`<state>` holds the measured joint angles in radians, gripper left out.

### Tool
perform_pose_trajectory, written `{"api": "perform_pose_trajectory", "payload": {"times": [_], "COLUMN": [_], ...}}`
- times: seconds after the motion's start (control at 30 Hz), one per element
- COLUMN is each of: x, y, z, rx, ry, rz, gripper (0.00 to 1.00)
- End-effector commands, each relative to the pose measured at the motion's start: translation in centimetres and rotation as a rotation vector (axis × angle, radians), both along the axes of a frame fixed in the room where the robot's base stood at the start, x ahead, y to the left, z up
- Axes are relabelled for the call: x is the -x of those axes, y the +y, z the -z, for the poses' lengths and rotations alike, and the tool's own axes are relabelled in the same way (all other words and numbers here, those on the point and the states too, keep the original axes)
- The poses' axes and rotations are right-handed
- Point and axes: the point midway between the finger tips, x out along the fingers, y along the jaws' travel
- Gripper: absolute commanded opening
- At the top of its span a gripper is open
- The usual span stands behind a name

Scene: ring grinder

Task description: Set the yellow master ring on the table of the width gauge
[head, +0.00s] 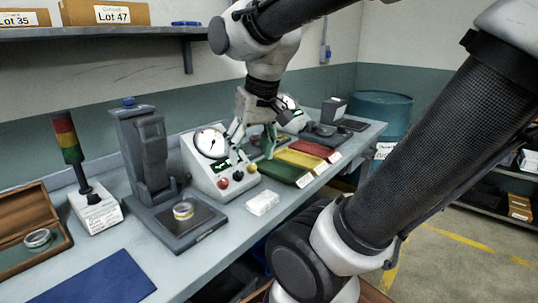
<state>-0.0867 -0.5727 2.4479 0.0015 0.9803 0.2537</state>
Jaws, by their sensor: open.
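An open wooden case (22,215) with a metal ring (38,238) stands at left, near a signal light (68,140) and a blue mat (95,280). Green (285,172), yellow and red trays stand farther right. A shelf (100,33) overhangs the bench.

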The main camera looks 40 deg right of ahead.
Motion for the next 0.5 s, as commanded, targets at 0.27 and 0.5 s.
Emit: {"api": "perform_pose_trajectory", "payload": {"times": [0.27, 0.5], "x": [4.6, 4.7], "y": [-2.1, -2.1], "z": [0.5, 0.6], "rx": [0.075, 0.079], "ry": [-0.09, -0.092], "rz": [-0.144, -0.153], "gripper": [0.66, 0.66]}}
